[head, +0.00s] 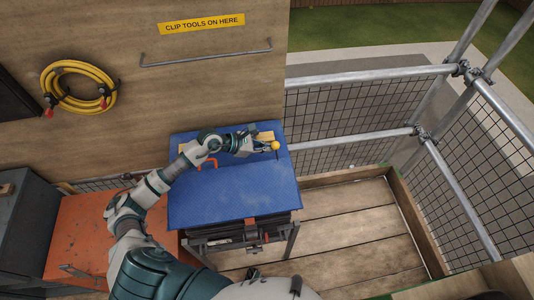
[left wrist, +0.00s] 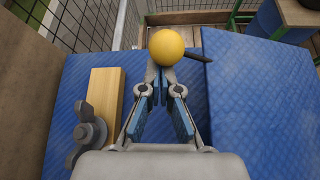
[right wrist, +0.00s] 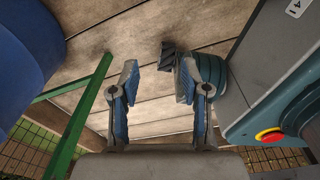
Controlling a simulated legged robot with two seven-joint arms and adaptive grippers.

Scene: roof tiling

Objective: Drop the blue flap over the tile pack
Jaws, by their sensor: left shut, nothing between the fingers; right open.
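A blue flap (head: 235,195) lies spread over the top of a stand by the wooden wall. Dark layered edges (head: 240,228) show under its front edge; I cannot tell whether they are the tile pack, which is otherwise hidden. My left gripper (head: 262,144) is shut and empty at the far side of the blue surface. Its fingertips are close behind a yellow knob (left wrist: 167,47) on a dark rod; I cannot tell if they touch. A raised blue edge (left wrist: 260,105) lies right of the fingers. My right gripper (right wrist: 155,85) is open and empty above the plank floor.
A wooden block (left wrist: 102,95) with a grey wing nut (left wrist: 88,132) sits left of the left gripper. An orange handle (head: 208,163) is near my left arm. An orange cabinet (head: 85,235) stands left. Railings with mesh (head: 350,110) bound the clear plank floor (head: 350,215).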

